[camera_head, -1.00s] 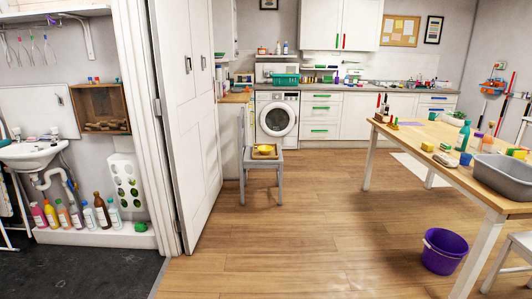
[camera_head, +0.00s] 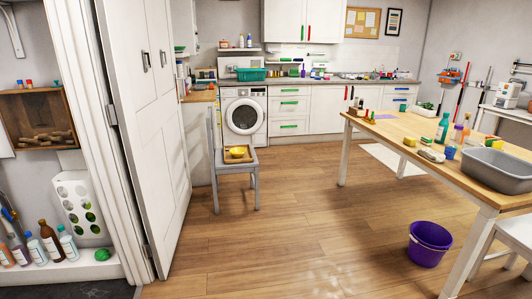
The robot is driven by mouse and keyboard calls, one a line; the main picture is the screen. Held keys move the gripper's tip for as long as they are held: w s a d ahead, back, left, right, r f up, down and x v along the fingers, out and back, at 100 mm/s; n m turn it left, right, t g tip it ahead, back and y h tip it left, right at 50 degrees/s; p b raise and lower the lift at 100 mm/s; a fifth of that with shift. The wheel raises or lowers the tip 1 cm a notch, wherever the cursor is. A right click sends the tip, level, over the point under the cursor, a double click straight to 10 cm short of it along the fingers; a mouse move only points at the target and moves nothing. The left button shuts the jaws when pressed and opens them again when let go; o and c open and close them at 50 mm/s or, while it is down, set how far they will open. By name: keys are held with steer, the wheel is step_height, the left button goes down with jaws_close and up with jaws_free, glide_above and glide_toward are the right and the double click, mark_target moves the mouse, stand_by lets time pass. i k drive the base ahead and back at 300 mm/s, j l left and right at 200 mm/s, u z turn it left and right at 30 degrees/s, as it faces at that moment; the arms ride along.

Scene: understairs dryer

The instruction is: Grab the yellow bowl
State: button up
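The yellow bowl (camera_head: 237,152) is small in the head view, left of the middle. It sits on a brown wooden tray (camera_head: 230,159) on the seat of a grey chair (camera_head: 237,168). The chair stands in front of the washing machine (camera_head: 244,115), just past the white folding door. Nothing covers the bowl from this side. My gripper and arm are not in view.
Open wooden floor lies between me and the chair. The white door (camera_head: 145,110) stands at the left. A wooden table (camera_head: 440,150) with bottles and a grey tub (camera_head: 497,171) is at the right, with a purple bucket (camera_head: 429,244) on the floor beside it.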

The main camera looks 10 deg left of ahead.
mark_target(237, 152)
steer(key=i+j+u, duration=0.3)
steer(key=i, duration=0.65)
steer(key=i+u, duration=0.3)
steer(key=i, duration=2.6)
steer(key=i+l, duration=0.1)
steer(key=i, duration=0.55)
steer(key=i+l+z, duration=0.1)
steer(key=i, duration=0.55)
